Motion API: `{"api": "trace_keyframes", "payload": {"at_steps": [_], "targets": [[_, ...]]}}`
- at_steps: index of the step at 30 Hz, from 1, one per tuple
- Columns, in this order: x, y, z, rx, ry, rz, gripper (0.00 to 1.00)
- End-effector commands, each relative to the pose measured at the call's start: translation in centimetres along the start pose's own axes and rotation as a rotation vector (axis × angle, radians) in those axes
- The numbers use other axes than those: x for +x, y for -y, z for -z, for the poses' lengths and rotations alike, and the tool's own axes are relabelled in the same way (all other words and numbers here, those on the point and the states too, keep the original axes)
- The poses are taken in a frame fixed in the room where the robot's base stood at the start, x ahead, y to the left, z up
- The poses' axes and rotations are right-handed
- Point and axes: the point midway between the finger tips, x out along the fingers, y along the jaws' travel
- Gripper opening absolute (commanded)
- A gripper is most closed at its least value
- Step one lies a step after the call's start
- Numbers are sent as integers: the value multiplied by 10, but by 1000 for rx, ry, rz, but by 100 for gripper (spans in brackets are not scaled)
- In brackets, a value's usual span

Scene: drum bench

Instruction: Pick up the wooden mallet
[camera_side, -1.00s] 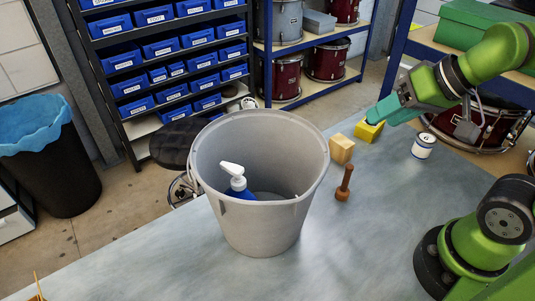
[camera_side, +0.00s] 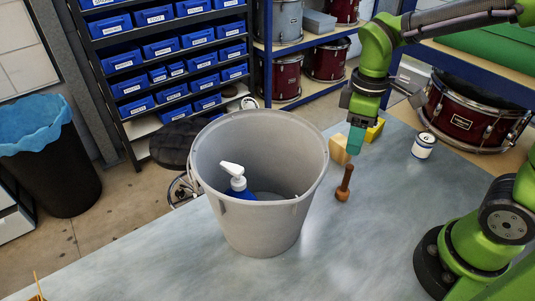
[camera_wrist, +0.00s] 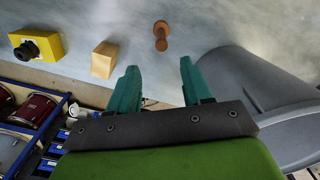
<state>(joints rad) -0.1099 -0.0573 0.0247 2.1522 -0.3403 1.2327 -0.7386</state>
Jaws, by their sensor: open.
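The wooden mallet (camera_side: 344,185) stands on the bench just right of the grey bucket, its brown head down and its handle up. In the wrist view the mallet (camera_wrist: 161,36) lies beyond the fingertips, roughly between their lines. My gripper (camera_side: 356,142) points down above the bench, behind and slightly right of the mallet and higher than it. In the wrist view its two teal fingers (camera_wrist: 158,75) are apart with nothing between them. No finger touches the mallet.
A large grey bucket (camera_side: 225,165) holding a blue pump bottle (camera_side: 238,185) stands close left of the mallet. A white can (camera_side: 423,146) stands right.

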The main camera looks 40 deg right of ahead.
Motion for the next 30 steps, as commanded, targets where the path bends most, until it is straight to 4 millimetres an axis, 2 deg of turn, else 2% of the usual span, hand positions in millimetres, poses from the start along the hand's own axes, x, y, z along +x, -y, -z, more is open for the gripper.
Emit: {"api": "trace_keyframes", "payload": {"at_steps": [3, 9, 17, 25, 30], "targets": [[28, 1, -2, 1, 6, 4, 50], [66, 0, -1, 2, 4, 3, 50], [86, 1, -1, 4, 0, 1, 50], [124, 3, -3, 3, 3, 2, 50], [133, 3, -3, 4, -2, 1, 50]]}}
